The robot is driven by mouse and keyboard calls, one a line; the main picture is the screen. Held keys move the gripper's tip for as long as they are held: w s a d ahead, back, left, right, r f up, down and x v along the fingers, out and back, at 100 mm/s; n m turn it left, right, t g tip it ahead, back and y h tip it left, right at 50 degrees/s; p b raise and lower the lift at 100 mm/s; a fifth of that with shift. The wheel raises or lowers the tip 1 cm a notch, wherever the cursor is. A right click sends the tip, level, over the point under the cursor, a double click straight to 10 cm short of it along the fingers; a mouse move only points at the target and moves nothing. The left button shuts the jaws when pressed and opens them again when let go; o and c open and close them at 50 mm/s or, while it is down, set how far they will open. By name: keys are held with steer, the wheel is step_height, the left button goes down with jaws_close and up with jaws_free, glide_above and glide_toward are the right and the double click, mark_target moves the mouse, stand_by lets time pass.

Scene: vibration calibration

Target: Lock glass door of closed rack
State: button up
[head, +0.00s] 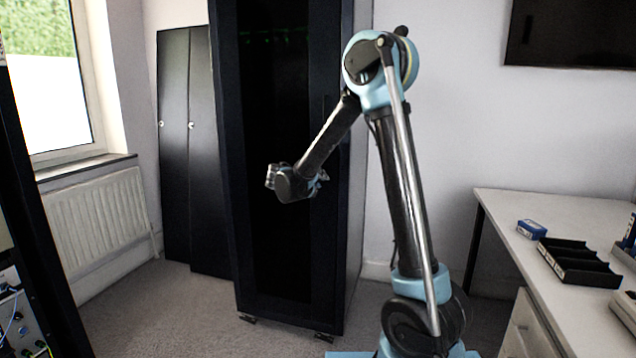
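The closed rack (225,150) is a tall black cabinet in the middle of the head view. Its dark glass door (272,95) looks shut in its frame, with faint green lights showing behind it near the top. No lock or key can be made out; my arm covers part of the door's right side. My gripper (271,177) is in front of the door at about mid-height, small and seen from the side. Its fingers are too small to tell whether they are open, and I cannot tell whether it touches the door.
A radiator (100,220) is under the window. A white bench (550,215) at right holds a blue box (531,229) and a black tray (577,265). Grey carpet (170,310) is clear at front left.

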jaws_close()
steer(key=n+t+h, duration=0.1)
steer(key=n, duration=0.3)
steer(key=f+n+t+h, duration=0.1)
steer(key=n, duration=0.3)
steer(key=n+t+h, duration=0.1)
steer(key=n+t, duration=0.1)
steer(key=n, duration=0.3)
steer(key=shift+a+f+h, duration=0.15)
steer(key=shift+h, duration=0.15)
steer(key=shift+d+f+n+t, duration=0.15)
steer(key=shift+n+t, duration=0.55)
steer(key=shift+n, duration=1.1)
steer(key=shift+n, duration=0.3)
